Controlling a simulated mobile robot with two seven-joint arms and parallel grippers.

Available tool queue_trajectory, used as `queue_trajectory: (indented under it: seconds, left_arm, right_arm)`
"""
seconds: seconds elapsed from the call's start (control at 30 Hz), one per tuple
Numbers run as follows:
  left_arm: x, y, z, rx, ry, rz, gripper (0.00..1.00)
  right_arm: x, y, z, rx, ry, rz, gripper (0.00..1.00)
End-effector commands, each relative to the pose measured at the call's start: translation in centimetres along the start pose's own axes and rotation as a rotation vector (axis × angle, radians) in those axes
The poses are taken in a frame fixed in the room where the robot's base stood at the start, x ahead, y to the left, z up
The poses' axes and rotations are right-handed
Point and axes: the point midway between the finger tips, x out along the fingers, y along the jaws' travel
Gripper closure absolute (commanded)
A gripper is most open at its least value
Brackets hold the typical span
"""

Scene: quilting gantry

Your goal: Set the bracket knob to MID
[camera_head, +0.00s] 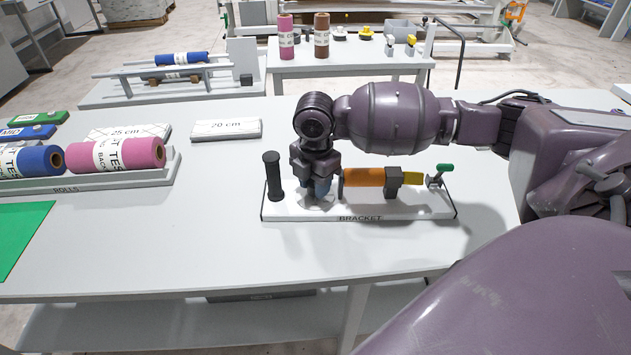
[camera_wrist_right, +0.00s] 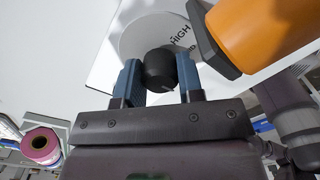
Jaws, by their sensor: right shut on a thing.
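The bracket (camera_head: 380,210) is a white board labelled BRACKET on the table. It carries a black upright post (camera_head: 272,176), an orange cylinder (camera_head: 364,178) and a green-handled lever (camera_head: 443,169). My right gripper (camera_head: 318,190) points down at the board between the post and the cylinder. In the right wrist view its blue fingers are shut on the black knob (camera_wrist_right: 159,68), one on each side. My left gripper is not in view.
A rolls tray (camera_head: 120,178) with pink and blue rolls stands at the left, near a green mat (camera_head: 18,235). White blocks labelled 25 cm and 20 cm (camera_head: 226,128) lie behind. The table front is clear. A back table holds two upright rolls.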

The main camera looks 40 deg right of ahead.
Motion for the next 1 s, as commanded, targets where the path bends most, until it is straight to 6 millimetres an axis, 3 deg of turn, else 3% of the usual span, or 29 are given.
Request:
queue_trajectory:
  seconds: [0.3,0.7,1.0]
  left_arm:
    - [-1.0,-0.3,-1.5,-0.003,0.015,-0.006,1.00]
    - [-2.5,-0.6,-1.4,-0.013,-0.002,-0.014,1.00]
    - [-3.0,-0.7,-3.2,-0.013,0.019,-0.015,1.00]
  right_arm:
    - [-0.5,0.1,0.0,-0.205,-0.001,0.005,0.89]
    - [-0.4,0.1,0.0,-0.557,-0.001,0.003,0.89]
    - [-0.3,0.1,0.0,-0.743,-0.001,0.003,0.89]
